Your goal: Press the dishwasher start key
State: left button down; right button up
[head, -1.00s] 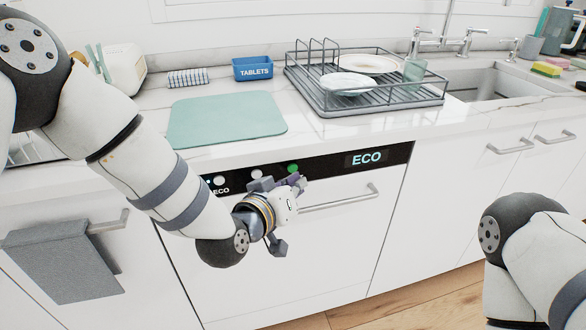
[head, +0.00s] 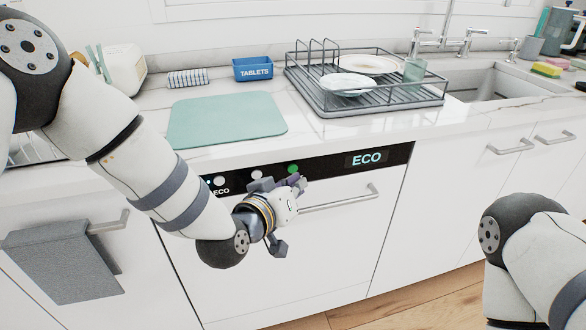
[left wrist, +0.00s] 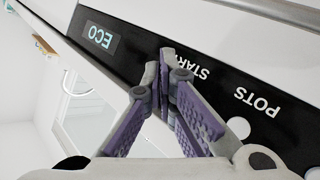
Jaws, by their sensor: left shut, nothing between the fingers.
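The dishwasher (head: 300,250) is shut, with a black control strip along its top edge. The green start key (head: 293,169) shows just above my left gripper (head: 299,181) in the head view. In the left wrist view the START label (left wrist: 199,74) is partly covered by my left gripper (left wrist: 164,56), and the key itself is hidden behind the fingers. The left fingers are shut and empty, with their tips at the strip; I cannot tell whether they touch it. My right gripper is out of view; only part of its arm shows at lower right.
The strip also has a white POTS key (left wrist: 237,127) and a lit ECO display (head: 367,158). The dishwasher handle (head: 345,199) sticks out below the strip. A dish rack (head: 380,104) and a green mat (head: 225,120) lie on the counter above. A grey towel (head: 65,262) hangs at left.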

pick_arm(q)
jog(key=shift+w, duration=0.15)
jog(key=shift+w+a, duration=0.15)
jog(key=shift+w, duration=0.1)
